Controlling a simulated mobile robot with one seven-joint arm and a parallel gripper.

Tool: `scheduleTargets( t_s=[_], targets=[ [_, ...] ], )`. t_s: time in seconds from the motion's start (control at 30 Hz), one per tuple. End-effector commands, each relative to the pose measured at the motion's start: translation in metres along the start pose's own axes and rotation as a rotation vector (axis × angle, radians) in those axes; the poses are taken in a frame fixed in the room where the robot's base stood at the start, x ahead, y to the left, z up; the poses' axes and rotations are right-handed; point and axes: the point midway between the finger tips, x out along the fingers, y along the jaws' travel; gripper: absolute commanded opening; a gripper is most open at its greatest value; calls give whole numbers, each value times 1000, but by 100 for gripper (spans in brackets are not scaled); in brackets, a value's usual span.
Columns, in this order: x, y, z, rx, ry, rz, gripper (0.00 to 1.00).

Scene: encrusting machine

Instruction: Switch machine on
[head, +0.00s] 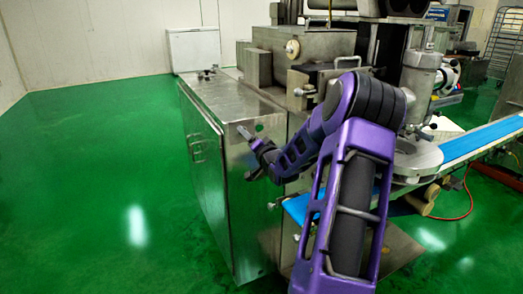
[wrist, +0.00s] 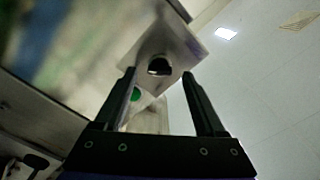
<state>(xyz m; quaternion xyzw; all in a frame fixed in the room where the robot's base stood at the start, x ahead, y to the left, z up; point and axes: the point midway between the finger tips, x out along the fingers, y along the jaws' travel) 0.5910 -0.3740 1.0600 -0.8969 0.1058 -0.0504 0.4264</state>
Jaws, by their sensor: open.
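In the wrist view a pale square plate (wrist: 183,50) carries a dark round knob or switch (wrist: 159,66). A small green button (wrist: 135,94) shows lower left of it, partly behind the left finger. My gripper (wrist: 160,74) is open and empty, with its fingers to either side of the knob in the picture; I cannot tell whether they touch it. In the head view my gripper (head: 250,152) is beside the front corner of the machine's steel cabinet (head: 215,190). The encrusting machine (head: 310,45) stands behind my arm. The switch plate cannot be made out there.
A blue conveyor belt (head: 480,140) extends to the right of the machine. A white box (head: 194,50) stands by the back wall, and a wire rack (head: 505,45) stands far right. The green floor (head: 90,190) left of the cabinet is clear.

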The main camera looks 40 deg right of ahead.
Motion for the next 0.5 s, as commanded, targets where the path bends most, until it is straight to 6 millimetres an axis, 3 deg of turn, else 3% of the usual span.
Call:
scheduleTargets(
  t_s=[0.5],
  targets=[
    [-122, 1, -1, 0, 1, 5, 72]
  ],
)
